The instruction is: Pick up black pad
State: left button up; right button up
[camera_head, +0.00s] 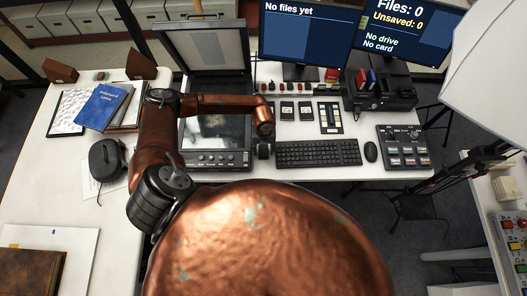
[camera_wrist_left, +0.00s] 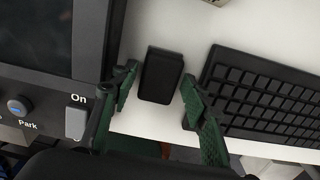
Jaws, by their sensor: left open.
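The black pad (camera_wrist_left: 160,75) is a small dark upright-looking rectangle on the white desk in the left wrist view. It lies in the gap between a scanner panel and a keyboard. My left gripper (camera_wrist_left: 158,88) is open, with one green-black finger on each side of the pad. A narrow gap of white shows on both sides, so the fingers are not closed on it. In the head view my left gripper (camera_head: 263,148) is at the left end of the keyboard; there I cannot tell the pad from the dark fingers. My right gripper is not in view.
The keyboard (camera_head: 318,153) is close on the right of the left gripper, and the scanner (camera_head: 216,160) close on the left. A mouse (camera_head: 371,152) and a button panel (camera_head: 403,147) are farther right. Two monitors (camera_head: 305,38) stand behind.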

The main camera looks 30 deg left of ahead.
pick_arm(q)
jog(key=shift+f, duration=0.5)
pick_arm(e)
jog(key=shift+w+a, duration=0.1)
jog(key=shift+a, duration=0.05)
pick_arm(q)
jog(key=c, duration=0.9)
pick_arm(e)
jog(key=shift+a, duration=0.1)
pick_arm(q)
jog(key=shift+r, duration=0.1)
